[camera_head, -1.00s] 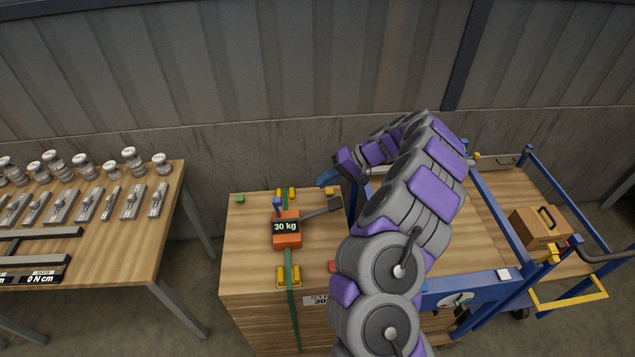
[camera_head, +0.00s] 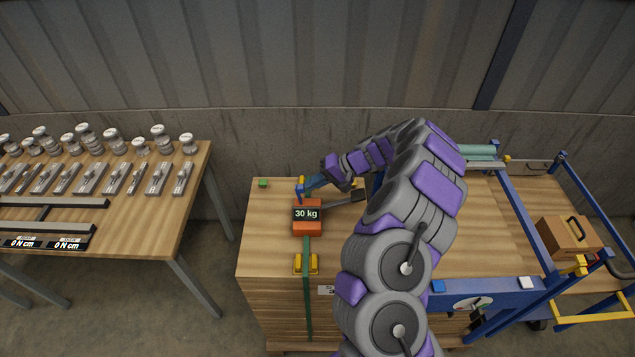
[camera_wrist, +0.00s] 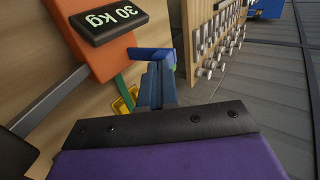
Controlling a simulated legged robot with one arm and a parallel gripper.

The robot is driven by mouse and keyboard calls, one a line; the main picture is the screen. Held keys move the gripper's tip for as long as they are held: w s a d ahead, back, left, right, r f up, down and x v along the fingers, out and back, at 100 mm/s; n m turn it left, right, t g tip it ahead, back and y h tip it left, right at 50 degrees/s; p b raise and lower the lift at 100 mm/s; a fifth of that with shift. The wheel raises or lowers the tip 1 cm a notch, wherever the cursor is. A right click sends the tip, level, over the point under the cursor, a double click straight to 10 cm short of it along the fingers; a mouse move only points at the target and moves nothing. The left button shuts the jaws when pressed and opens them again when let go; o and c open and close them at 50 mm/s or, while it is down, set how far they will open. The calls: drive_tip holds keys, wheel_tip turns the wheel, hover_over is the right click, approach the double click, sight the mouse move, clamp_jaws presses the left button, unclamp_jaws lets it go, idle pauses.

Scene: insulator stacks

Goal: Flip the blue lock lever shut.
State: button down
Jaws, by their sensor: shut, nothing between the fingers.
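The orange tensioner (camera_head: 307,226) with a "30 kg" display sits on the green strap over the wooden crate. Its small blue lock lever (camera_head: 299,190) stands up at the far left end of the body; it also shows in the wrist view (camera_wrist: 148,54). My gripper (camera_head: 309,184) is shut and empty, its blue fingers just right of the lever. In the wrist view my fingers (camera_wrist: 156,84) overlap the lever's near side; I cannot tell whether they touch it. A grey handle with a dark grip (camera_head: 352,196) extends right from the tensioner.
The wooden crate top (camera_head: 268,230) is mostly clear, with yellow corner guards (camera_head: 306,264) under the strap. A table with insulators and fittings (camera_head: 150,215) stands left. A blue-framed cart (camera_head: 500,285) with a cardboard-coloured case (camera_head: 568,236) stands right. A concrete wall is behind.

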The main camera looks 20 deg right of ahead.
sight(297, 187)
drive_tip(key=shift+r, duration=0.15)
drive_tip(key=shift+a+h+p, duration=0.3)
drive_tip(key=shift+h+p, duration=0.1)
drive_tip(key=shift+p, duration=0.15)
drive_tip(key=shift+r, duration=0.1)
drive_tip(key=a+h+p, duration=0.1)
drive_tip(key=p, duration=0.1)
drive_tip(key=a+r+g+h+p, duration=0.1)
drive_tip(key=shift+w+p, duration=0.35)
drive_tip(key=w+a+f+g+h+p, duration=0.2)
drive_tip(key=a+h+p, duration=0.3)
drive_tip(key=a+h, duration=0.3)
drive_tip(key=shift+w+a+f+g+h, duration=0.2)
drive_tip(key=shift+f+g+h, duration=0.25)
drive_tip(key=shift+h, duration=0.55)
drive_tip(key=shift+d, duration=0.1)
